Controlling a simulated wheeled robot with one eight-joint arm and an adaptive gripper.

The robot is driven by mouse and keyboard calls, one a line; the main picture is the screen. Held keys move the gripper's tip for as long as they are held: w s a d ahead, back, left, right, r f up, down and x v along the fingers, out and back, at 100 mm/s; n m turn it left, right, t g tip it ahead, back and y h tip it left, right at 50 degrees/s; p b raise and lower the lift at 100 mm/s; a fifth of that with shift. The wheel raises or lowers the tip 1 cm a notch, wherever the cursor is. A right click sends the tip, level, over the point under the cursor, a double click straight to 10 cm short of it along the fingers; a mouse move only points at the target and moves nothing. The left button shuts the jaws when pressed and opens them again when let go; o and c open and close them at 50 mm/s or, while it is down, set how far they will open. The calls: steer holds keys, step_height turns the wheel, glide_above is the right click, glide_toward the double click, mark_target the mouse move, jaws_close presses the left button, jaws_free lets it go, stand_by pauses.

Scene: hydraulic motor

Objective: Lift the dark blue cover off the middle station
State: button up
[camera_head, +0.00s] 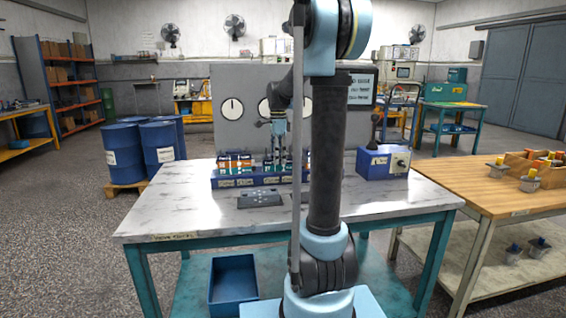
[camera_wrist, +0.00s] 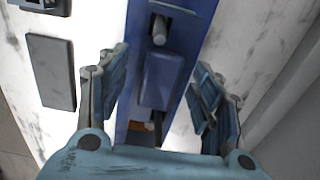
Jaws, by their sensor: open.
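In the wrist view, a dark blue block-shaped cover (camera_wrist: 165,82) sits on the blue station base (camera_wrist: 206,14). My gripper (camera_wrist: 162,72) is open, with one finger on each side of the cover. Gaps show between the fingers and the cover, and nothing is held. In the head view, my gripper (camera_head: 278,158) points down over the middle of the blue station base (camera_head: 232,184) on the marble-topped table. Orange-and-white and green parts stand on the base's left part. The cover is hard to make out there, and my arm hides the base's right end.
A dark flat box (camera_head: 261,199) lies in front of the base. A blue control box with a joystick (camera_head: 383,163) stands to the right. Behind is a grey panel with gauges (camera_head: 232,80). The marble table (camera_head: 180,212) is clear at front left.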

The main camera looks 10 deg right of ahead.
steer(key=c, duration=1.2)
jaws_close()
step_height(320, 180, up, 12)
steer(key=shift+r, duration=0.25)
stand_by(1.0)
